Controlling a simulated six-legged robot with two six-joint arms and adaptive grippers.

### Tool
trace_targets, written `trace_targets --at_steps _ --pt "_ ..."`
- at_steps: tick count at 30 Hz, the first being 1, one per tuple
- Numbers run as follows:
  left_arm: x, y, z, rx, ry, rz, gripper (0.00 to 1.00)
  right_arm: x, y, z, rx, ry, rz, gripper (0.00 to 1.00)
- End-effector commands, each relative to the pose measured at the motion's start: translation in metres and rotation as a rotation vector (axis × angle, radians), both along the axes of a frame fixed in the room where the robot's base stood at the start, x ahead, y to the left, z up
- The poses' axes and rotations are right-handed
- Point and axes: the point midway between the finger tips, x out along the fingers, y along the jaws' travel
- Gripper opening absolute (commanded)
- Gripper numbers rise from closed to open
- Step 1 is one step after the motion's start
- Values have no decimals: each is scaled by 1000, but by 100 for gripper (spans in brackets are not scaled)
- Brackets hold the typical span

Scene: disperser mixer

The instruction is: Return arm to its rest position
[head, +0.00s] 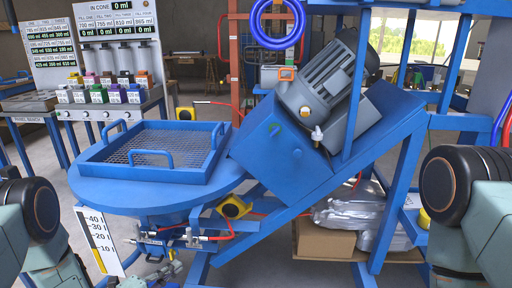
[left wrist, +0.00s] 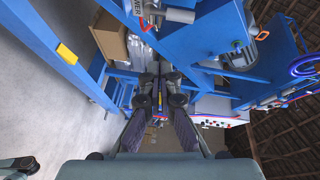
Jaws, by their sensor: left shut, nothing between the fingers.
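My left gripper (head: 170,268) shows at the bottom of the head view, low in front of the blue mixer, just below the red-handled valves (head: 193,238). In the left wrist view its two dark fingers (left wrist: 160,88) come together at the tips, shut and empty. I cannot tell whether the gripper touches anything. My left arm (head: 38,215) comes in from the left edge. My right arm (head: 462,190) shows at the right edge, but its gripper is out of view. The blue mixer frame (head: 290,160) carries a grey motor (head: 318,88).
A blue round lid with a mesh grate (head: 152,160) stands left of the motor. A white level scale (head: 98,240) hangs near my left arm. A cardboard box (head: 325,242) sits under the frame. A dispensing bench (head: 110,95) stands back left.

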Motion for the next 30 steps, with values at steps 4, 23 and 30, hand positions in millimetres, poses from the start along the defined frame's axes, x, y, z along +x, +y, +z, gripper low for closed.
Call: trace_targets --at_steps 4,23,30 --pt "-22 9 -42 -223 339 169 0 0 0 0 0 0 0 0" --pt "-324 -20 -106 -859 1497 1516 0 0 0 0 0 0 0 0" --pt "-357 -22 -80 -755 1517 1588 0 0 0 0 0 0 0 0"
